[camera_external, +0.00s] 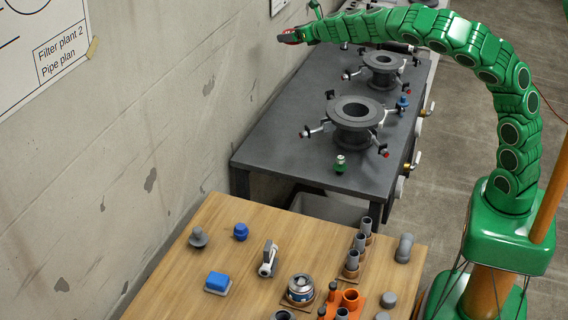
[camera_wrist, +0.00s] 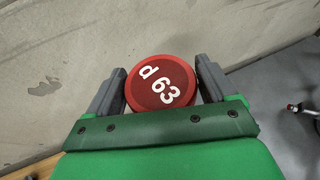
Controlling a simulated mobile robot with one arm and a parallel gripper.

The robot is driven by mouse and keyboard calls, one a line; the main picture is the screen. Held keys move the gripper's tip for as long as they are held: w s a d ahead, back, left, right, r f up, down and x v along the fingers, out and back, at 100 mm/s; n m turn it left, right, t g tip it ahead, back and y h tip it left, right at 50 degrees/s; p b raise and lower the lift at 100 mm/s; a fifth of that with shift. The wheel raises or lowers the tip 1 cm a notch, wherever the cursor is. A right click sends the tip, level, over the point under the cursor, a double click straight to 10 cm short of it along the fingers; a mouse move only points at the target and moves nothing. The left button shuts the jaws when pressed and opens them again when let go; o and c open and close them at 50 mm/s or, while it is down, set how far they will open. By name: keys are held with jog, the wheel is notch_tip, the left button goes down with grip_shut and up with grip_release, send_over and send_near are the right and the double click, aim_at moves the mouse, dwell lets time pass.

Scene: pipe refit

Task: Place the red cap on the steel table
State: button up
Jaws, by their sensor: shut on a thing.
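The red cap (camera_wrist: 160,83), marked "d 63", sits between the two grey fingers of my gripper (camera_wrist: 160,88) in the wrist view. The gripper is shut on it. The steel table (camera_external: 270,150) is dark grey and stands along the wall. It also shows at the right of the wrist view (camera_wrist: 285,140), with the wall behind the cap.
Two flanged pipe pieces (camera_external: 355,112) (camera_external: 382,66) with clamps around them stand on the steel table. A green-and-white valve (camera_external: 340,164) and a blue fitting (camera_external: 403,103) stand near them. The table's near left top is bare. A wooden table (camera_external: 190,270) with several fittings is in front.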

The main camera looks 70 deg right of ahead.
jog(key=shift+w+d+m+h, duration=0.4)
jog(key=shift+d, duration=0.4)
jog(key=shift+w+d+r+m+h, duration=0.2)
jog(key=shift+d+m+h, duration=0.1)
jog(key=shift+d+h, duration=0.15)
jog(key=shift+w+d+f+g, duration=0.1)
jog(key=shift+w+d+g, duration=0.1)
jog(key=shift+d+g, duration=0.2)
jog(key=d+r+m+g+h, duration=0.1)
jog(key=m+g+h, duration=0.1)
jog(key=m+g, duration=0.1)
jog(key=w+d+r+m+g+h, duration=0.1)
jog(key=r+m+g+h, duration=0.1)
jog(key=m+g+h, duration=0.1)
jog(key=w+d+r+m+g+h, duration=0.1)
jog(key=m+g+h, duration=0.1)
jog(key=m, duration=0.2)
jog(key=shift+w+r+g+h, duration=0.1)
jog(key=shift+r+g+h, duration=0.2)
jog(key=shift+g, duration=0.1)
jog(key=shift+a+m, duration=0.3)
jog(key=shift+a, duration=0.05)
